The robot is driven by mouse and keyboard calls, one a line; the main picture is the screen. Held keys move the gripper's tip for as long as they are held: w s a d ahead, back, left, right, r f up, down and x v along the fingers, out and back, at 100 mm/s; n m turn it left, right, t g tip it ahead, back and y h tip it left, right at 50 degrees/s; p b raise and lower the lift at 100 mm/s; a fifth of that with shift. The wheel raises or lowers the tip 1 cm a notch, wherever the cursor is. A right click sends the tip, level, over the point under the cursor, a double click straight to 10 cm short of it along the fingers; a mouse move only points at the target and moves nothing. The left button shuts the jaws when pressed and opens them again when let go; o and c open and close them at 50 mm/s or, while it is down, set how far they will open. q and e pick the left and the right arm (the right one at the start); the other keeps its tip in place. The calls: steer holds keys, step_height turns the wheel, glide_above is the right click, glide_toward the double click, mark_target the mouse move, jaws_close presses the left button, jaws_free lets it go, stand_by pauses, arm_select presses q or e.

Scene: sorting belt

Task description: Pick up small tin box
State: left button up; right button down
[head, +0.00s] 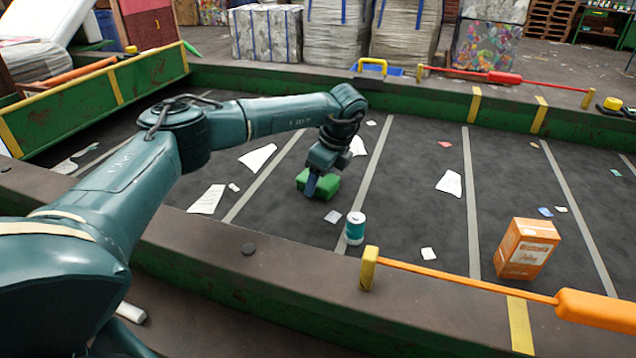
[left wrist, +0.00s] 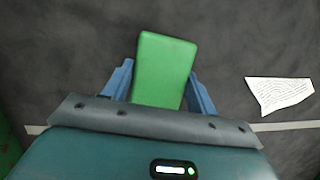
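A green box (head: 325,184), the likely small tin box, lies on the dark belt in the head view. My left gripper (head: 318,180) is down at it, pointing downward, and hides part of it. In the left wrist view the green box (left wrist: 163,70) sits between the two blue fingers of my left gripper (left wrist: 161,70). The fingers are apart, one on each side, with a narrow gap showing beside the box. Its far end reaches past the fingertips. I see no clear grip on it. My right gripper is not in view.
A teal and white can (head: 355,229) stands near the front of the belt. An orange carton (head: 527,248) stands at the right. Paper scraps lie around. Green side walls (head: 430,112) border the belt, and an orange-handled bar (head: 460,280) crosses the front edge.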

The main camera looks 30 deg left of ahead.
arm_select(q)
steer(key=c, duration=0.5)
steer(key=shift+r, duration=0.1)
steer(key=shift+c, duration=0.2)
